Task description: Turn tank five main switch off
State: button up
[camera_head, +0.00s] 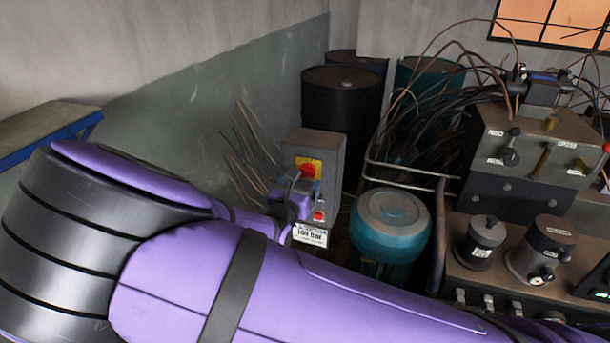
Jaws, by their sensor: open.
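A grey switch box (325,150) stands in the middle of the view, behind my purple arm. A red rotary switch (308,170) on a yellow plate is on its front face. A smaller red button (319,216) is lower on the same box. My gripper (297,184) is at the front of the box, just below and left of the red switch, and is open. Its fingers overlap the switch's lower edge in the picture; I cannot tell whether they touch it. My arm hides the foot of the box, and no tank number is readable.
A white label (310,235) reading about 100 bar is below the gripper. A teal tank (390,225) with a metal rail (405,170) stands close to the right. Dark drums (342,95) are behind. A control console (530,145) with cables fills the right. Thin rods lean left of the box.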

aim_at(304, 177)
jog(key=shift+x, duration=2.25)
jog(key=c, duration=0.9)
